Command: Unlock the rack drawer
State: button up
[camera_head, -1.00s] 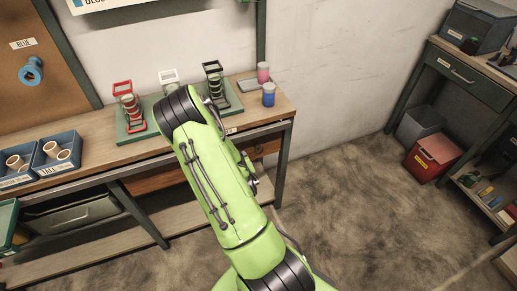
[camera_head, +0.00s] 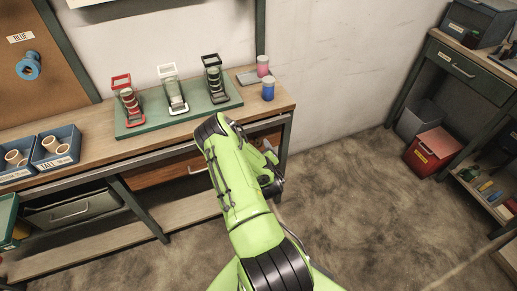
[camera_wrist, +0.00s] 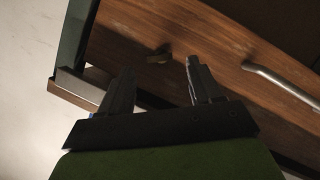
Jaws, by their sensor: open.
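The wooden rack drawer (camera_head: 160,173) sits under the bench top, behind my arm in the head view, with its metal handle (camera_head: 196,170) partly showing. In the wrist view the drawer front (camera_wrist: 220,45) runs diagonally, with a silver bar handle (camera_wrist: 285,84) at the right. A small dark brass-like latch or key (camera_wrist: 158,54) sticks out of the drawer front. My gripper (camera_wrist: 160,67) is open and empty, its two fingers on either side of the latch in the picture. I cannot tell the distance between them. In the head view my arm hides most of the gripper.
The bench top (camera_head: 85,155) carries a green board (camera_head: 155,124) with red, white and black stands, plus pink and blue cylinders. A green bench leg (camera_wrist: 78,35) and a metal bar stand left in the wrist view. Floor (camera_head: 350,200) to the right is clear.

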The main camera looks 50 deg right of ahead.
aim_at(258, 143)
jog(key=b+x, duration=0.1)
jog(key=x, duration=0.2)
jog(key=shift+w+d+f, duration=0.1)
jog(key=shift+w+d, duration=0.1)
jog(key=shift+c, duration=0.2)
jog(key=c, duration=1)
